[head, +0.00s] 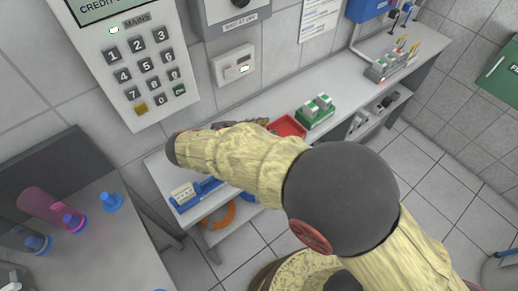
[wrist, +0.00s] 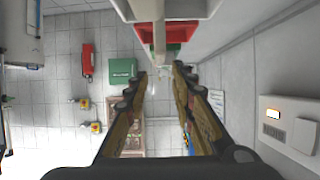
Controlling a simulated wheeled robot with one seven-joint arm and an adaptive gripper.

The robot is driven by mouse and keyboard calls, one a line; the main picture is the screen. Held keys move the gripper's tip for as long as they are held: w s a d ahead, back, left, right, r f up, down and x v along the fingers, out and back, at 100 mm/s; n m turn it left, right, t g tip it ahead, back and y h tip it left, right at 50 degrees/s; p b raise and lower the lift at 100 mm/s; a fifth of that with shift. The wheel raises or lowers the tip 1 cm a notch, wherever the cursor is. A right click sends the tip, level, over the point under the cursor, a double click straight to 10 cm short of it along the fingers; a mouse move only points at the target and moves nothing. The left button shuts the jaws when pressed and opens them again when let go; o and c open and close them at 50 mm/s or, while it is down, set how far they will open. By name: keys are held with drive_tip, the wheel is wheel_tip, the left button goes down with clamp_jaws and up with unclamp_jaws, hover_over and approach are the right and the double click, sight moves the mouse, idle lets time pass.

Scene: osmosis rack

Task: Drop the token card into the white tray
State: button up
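In the head view my gripper (head: 245,124) is over the wall-side bench, mostly hidden behind my own arm. In the wrist view my gripper (wrist: 161,70) has its two fingers apart, and I see nothing clearly held between them. I cannot pick out the token card in either view. I cannot make out a white tray either; my arm covers part of the bench. A red tray (head: 289,126) sits on the bench just right of my gripper; red also shows beyond the fingertips in the wrist view (wrist: 176,32).
The bench (head: 345,92) runs along the wall. It bears a blue holder (head: 207,187) with pale blocks and a green holder (head: 316,112). A keypad unit (head: 135,65) and a small white wall box (head: 233,66) hang above. A dark-backed table (head: 110,245) stands at left.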

drive_tip(key=shift+o, duration=0.3)
drive_tip(key=v, duration=1.2)
drive_tip(key=shift+a, duration=0.1)
